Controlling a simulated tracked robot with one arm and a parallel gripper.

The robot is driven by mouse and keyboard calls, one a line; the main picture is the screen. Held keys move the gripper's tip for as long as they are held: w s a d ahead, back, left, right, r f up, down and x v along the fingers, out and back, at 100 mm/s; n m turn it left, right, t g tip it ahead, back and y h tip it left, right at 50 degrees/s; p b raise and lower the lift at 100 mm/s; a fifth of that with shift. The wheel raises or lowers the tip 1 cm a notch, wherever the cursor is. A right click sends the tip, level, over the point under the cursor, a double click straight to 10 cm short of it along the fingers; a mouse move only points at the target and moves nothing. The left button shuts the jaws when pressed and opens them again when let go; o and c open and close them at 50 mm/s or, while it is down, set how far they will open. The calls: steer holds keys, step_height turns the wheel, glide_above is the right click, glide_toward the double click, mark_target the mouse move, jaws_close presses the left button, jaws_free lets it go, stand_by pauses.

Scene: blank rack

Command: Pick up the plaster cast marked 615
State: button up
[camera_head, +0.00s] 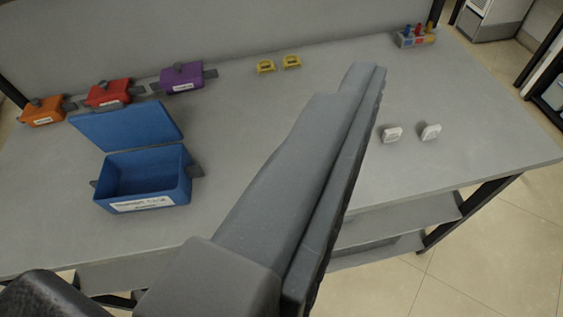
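Two small white blocks that look like plaster casts sit on the grey table at the right, a left one (391,134) and a right one (430,131). Each has a dark marking on its front face, too small to read, so I cannot tell which is 615. My gripper (362,82) reaches from the bottom up across the middle of the view, with its tip left of and beyond the casts in the picture. It is seen nearly edge-on, so I cannot tell whether it is open or shut. No held object shows.
An open, empty-looking blue case (150,203) stands at the left of the table (240,150). Orange (43,112), red (108,95) and purple (182,80) boxes line the back.

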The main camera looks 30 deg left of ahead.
steer(key=shift+o, duration=0.7)
steer(key=w+d+f+n+g+p, duration=0.1)
steer(key=w+d+f, duration=0.1)
steer(key=w+f, duration=0.6)
step_height(320, 180, down, 3)
steer(key=shift+w, duration=0.25)
steer(key=w+a+f+n+g+y+p, duration=0.1)
steer(key=w+a+f, duration=0.1)
steer(key=f, duration=0.4)
steer(key=w+a+f+n+y+p, duration=0.1)
steer(key=w+f, duration=0.2)
steer(key=f, duration=0.3)
steer(key=s+a+f+n+g+y, duration=0.25)
steer(key=a+f+y, duration=0.25)
steer(key=a+f, duration=0.95)
steer(key=shift+n+t, duration=0.25)
steer(key=shift+n, duration=0.2)
steer(key=w+f, duration=0.1)
steer(key=w+a+f, duration=0.1)
steer(key=w, duration=0.1)
steer(key=w+f, duration=0.1)
steer(key=shift+w+a+f, duration=0.25)
steer(key=shift+w+f, duration=0.15)
steer(key=shift+w+a+f+b, duration=0.1)
steer(key=shift+w+a+b, duration=0.25)
steer(key=shift+w, duration=0.35)
steer(key=shift+b+x, duration=0.6)
steer(key=shift+x, duration=1.75)
steer(key=shift+w+d+r, duration=0.1)
steer(key=shift+r, duration=0.1)
